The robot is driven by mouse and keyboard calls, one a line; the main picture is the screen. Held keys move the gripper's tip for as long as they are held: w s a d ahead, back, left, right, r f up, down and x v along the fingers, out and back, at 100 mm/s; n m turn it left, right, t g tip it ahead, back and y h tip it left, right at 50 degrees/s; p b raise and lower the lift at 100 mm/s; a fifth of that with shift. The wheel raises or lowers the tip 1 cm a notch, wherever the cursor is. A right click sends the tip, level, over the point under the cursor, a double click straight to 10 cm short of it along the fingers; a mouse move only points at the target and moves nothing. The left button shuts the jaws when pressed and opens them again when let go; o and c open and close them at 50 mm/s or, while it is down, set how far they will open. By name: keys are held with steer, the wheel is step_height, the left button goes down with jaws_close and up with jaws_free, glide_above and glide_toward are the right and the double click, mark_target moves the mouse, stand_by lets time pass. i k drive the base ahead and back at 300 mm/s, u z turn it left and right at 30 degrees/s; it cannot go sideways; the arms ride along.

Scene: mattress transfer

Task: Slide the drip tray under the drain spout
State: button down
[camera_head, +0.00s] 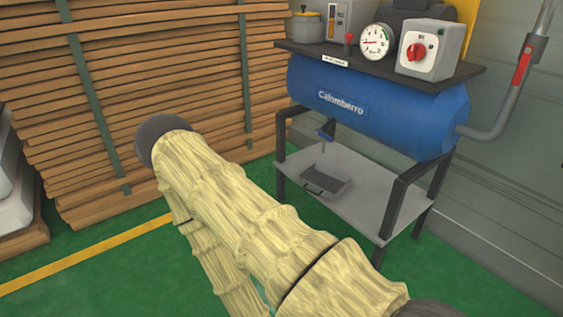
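The drip tray (327,182) is a shallow grey rectangular tray with a small handle at its front left. It sits on the grey lower shelf of the stand under the blue tank. The drain spout (325,133) is a dark blue fitting with a thin pipe pointing down from the tank's underside. In the picture the spout is just above the tray's back edge; I cannot tell whether it is directly over the tray. My arm, in a pale yellow cover, crosses the foreground left of the stand. My gripper is not in view.
The blue tank (385,115) sits above the lower shelf (372,190), carried by dark legs (405,195). Stacked wooden planks (100,110) stand at the left. A grey pipe (505,110) rises at the right. The green floor is clear around the stand's front.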

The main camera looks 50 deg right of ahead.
mark_target(318, 179)
steer(key=z, duration=0.35)
steer(key=i, duration=0.9)
steer(key=z, duration=0.7)
